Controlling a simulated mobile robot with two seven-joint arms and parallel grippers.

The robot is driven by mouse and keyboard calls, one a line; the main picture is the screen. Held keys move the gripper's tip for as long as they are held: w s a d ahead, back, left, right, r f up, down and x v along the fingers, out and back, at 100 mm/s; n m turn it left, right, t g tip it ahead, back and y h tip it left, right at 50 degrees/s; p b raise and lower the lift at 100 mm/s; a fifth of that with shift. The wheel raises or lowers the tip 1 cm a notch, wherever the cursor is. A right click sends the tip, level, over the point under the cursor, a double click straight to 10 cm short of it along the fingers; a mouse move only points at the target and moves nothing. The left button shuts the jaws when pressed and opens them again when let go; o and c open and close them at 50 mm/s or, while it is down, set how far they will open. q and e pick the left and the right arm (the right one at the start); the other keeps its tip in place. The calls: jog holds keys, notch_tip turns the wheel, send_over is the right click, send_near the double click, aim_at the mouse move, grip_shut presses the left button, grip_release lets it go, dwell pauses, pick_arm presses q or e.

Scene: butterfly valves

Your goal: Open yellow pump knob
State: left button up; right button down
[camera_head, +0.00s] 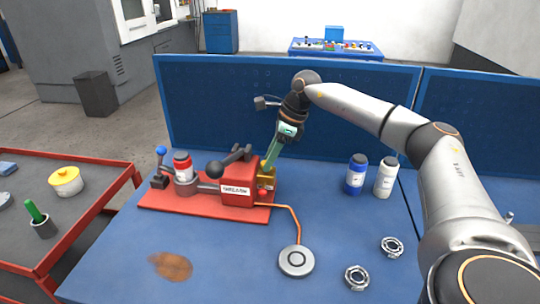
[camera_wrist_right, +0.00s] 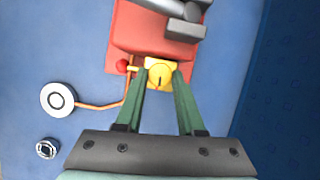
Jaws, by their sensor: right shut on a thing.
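The yellow pump knob (camera_wrist_right: 160,76) is a round yellow piece on a yellow block at the end of the red pump. In the right wrist view it lies between the tips of my right gripper (camera_wrist_right: 161,84), whose green fingers are shut on it. In the head view my right gripper (camera_head: 270,160) reaches down to the yellow block (camera_head: 267,181), and its fingers partly hide the knob. The red pump body (camera_head: 240,184) stands on a red base plate (camera_head: 215,207) on the blue table. My left gripper is not in view.
A blue bottle (camera_head: 356,175) and a white bottle (camera_head: 385,178) stand right of the pump. An orange tube runs to a round metal disc (camera_head: 296,261). Two metal rings lie at the front right. A blue panel (camera_head: 220,110) rises behind the table.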

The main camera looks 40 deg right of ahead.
jog(key=n+p, duration=0.1)
jog(key=n, duration=0.1)
jog(key=shift+w+r+n+g+y+p, duration=0.1)
jog(key=shift+n+g+y+p, duration=0.3)
jog(key=shift+n+g+p, duration=0.3)
jog(key=shift+n+p, duration=0.1)
jog(key=shift+n, duration=0.4)
jog(key=c, duration=0.5)
grip_release()
jog(key=shift+d, duration=0.1)
